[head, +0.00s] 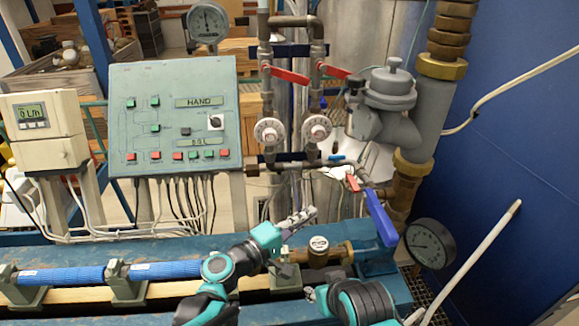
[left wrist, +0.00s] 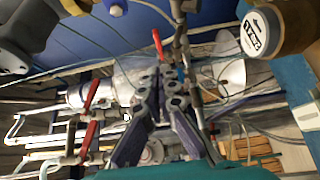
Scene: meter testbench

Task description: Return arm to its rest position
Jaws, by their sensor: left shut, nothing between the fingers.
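My left gripper (head: 300,218) is at the centre of the head view, above the blue bench and left of the brass fitting. Its fingers are together and hold nothing. In the left wrist view the two grey fingers (left wrist: 165,85) point up with their tips close together.
A blue lever (head: 381,217) and a brass fitting (head: 318,246) stand close right of my left gripper. A pressure gauge (head: 430,244) is farther right. A control panel (head: 173,115) stands behind left. Two red-handled valves (head: 290,74) hang on pipes behind.

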